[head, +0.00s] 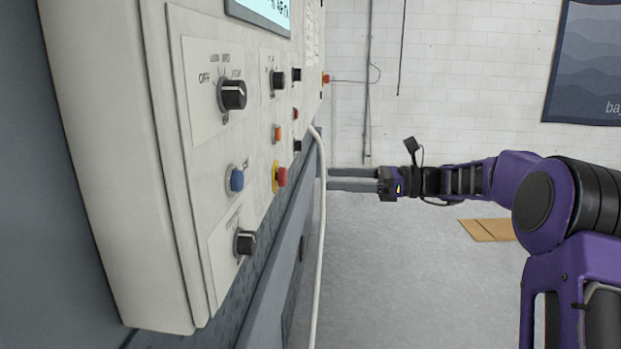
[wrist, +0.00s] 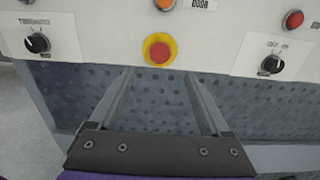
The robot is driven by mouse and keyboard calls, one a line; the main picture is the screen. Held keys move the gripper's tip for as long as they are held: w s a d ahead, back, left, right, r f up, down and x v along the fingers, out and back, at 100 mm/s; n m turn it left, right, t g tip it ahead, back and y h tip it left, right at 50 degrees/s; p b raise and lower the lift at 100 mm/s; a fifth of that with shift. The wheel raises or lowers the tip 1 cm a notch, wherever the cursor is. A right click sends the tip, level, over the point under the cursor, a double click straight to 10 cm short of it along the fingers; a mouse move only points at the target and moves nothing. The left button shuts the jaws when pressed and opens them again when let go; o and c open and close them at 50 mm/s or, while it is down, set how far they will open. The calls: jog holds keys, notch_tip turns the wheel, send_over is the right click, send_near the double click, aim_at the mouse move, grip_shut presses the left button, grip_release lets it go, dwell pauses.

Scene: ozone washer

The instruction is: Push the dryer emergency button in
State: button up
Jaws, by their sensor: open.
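The emergency button is a red mushroom button on a yellow ring, low on the pale control panel. It shows in the head view (head: 281,177) and at the top middle of the wrist view (wrist: 160,52). It is unobstructed in both views. My gripper (head: 328,180) is open and empty, its fingers pointing left toward the machine side. In the wrist view my gripper's two fingers (wrist: 158,82) reach forward on either side below the button. They appear apart from it. The exact gap to the panel is hard to tell.
A blue button (head: 237,180), an orange button (head: 278,132) and a black knob (head: 245,243) are near the red one. A white hose (head: 321,220) hangs along the panel edge. Another red button (head: 325,78) is farther off. Grey floor (head: 400,270) is open to the right.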

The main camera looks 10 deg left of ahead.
jog(key=d, duration=0.7)
jog(key=shift+w+d, duration=0.15)
jog(key=shift+w, duration=0.05)
